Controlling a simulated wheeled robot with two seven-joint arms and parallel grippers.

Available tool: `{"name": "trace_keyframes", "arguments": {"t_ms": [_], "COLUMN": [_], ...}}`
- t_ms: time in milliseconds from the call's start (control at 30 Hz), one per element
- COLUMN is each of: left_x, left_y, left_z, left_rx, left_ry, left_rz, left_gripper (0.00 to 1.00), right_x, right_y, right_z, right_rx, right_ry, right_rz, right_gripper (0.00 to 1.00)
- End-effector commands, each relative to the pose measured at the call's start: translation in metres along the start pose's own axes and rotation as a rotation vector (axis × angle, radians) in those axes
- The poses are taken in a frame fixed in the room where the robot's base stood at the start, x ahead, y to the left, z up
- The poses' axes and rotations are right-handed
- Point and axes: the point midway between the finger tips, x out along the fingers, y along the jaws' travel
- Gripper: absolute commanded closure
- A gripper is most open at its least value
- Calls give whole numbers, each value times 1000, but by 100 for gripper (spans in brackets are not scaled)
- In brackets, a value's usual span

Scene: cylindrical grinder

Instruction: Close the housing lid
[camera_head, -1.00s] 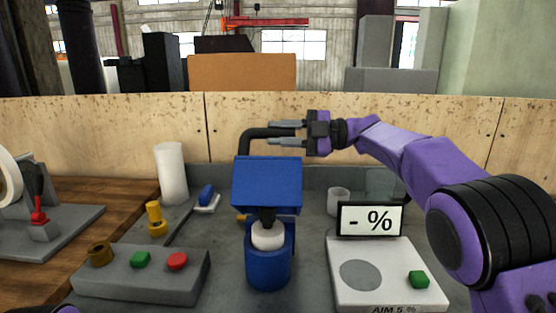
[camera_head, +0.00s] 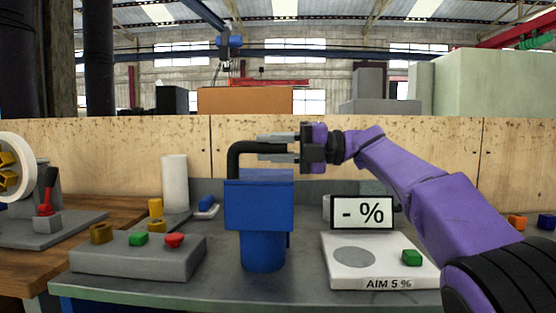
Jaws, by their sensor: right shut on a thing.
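The blue housing (camera_head: 263,252) stands on the grey table as a round blue body. Its blue box-shaped lid (camera_head: 259,208) sits over the top of the body, its front face toward me. The inside of the housing is hidden. A black bent handle (camera_head: 235,163) rises behind the lid and turns right at the top. My right gripper (camera_head: 266,148) is shut on the handle's upper horizontal part, one finger above it and one below. Whether the lid is fully seated cannot be told from this angle. My left gripper is out of view.
A wooden panel (camera_head: 90,158) closes off the back.

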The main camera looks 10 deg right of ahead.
Motion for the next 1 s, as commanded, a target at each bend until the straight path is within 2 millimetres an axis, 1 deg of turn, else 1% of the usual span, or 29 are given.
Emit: {"name": "trace_keyframes", "arguments": {"t_ms": [33, 100, 567, 600, 633, 667, 900, 1000], "left_x": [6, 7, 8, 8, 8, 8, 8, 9], "left_y": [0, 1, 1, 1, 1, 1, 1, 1], "left_z": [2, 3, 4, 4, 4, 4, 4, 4], "left_rx": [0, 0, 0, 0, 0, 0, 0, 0], "left_ry": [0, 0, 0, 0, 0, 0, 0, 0], "left_rz": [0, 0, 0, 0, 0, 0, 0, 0], "left_gripper": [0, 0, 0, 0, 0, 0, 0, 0], "right_x": [1, 2, 5, 5, 5, 5, 5, -2], "right_y": [-4, -4, -5, -5, -5, -5, -3, -4], "right_z": [-2, -3, -5, -5, -5, -5, -5, -4], "right_rx": [-11, -20, -24, -24, -24, -24, -25, -26], "right_ry": [0, 2, 8, 8, 8, 8, 7, 6], "right_rz": [-1, 0, -2, -2, -2, -2, 0, 0], "right_gripper": [100, 100, 100, 60, 50, 47, 47, 47]}}
